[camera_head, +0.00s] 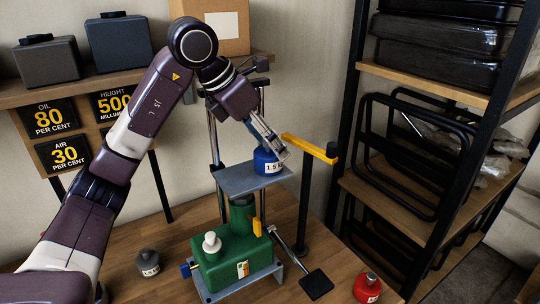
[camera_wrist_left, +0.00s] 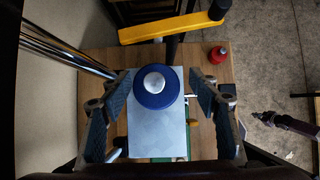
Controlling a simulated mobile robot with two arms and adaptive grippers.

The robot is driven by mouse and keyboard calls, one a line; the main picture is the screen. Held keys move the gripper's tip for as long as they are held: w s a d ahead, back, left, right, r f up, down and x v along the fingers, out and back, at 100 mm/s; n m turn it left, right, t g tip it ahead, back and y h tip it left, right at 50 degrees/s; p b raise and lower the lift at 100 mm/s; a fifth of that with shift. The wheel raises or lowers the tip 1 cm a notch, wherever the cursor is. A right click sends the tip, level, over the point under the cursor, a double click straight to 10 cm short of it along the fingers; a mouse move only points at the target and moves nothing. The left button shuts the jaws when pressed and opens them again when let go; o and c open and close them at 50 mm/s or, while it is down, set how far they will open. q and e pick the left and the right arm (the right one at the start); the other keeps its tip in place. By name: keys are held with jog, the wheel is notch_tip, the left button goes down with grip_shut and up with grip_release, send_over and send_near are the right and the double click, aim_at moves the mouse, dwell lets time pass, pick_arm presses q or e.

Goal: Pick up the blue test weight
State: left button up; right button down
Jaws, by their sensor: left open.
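The blue test weight (camera_head: 266,162) stands upright on a small grey platform (camera_head: 238,182) at the top of a green hydraulic jack rig. A label reading "1.5" shows on its side. In the left wrist view the blue weight (camera_wrist_left: 156,90) is seen from above, with a pale round knob on top. My left gripper (camera_head: 270,143) is at the weight, its fingers open. In the left wrist view its two fingers (camera_wrist_left: 160,100) lie on either side of the weight, with gaps between. My right gripper is not identifiable in the head view.
A yellow arm (camera_head: 310,147) on a black post stands close right of the weight. Steel rods (camera_head: 213,140) rise behind the platform. A green jack (camera_head: 235,250) sits below. A grey weight (camera_head: 148,262) and a red weight (camera_head: 367,287) stand on the wooden table.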

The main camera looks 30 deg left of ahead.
pick_arm(q)
jog(key=shift+d+f, duration=0.15)
jog(key=shift+f, duration=0.05)
jog(key=p+x, duration=0.1)
jog(key=x, duration=0.1)
jog(key=p+x, duration=0.1)
jog(key=x, duration=0.2)
jog(key=shift+w+r, duration=0.1)
jog(key=shift+w, duration=0.2)
jog(key=shift+s, duration=0.1)
jog(key=shift+c, duration=0.4)
jog(key=c, duration=0.5)
grip_shut()
jog(key=shift+r, duration=0.1)
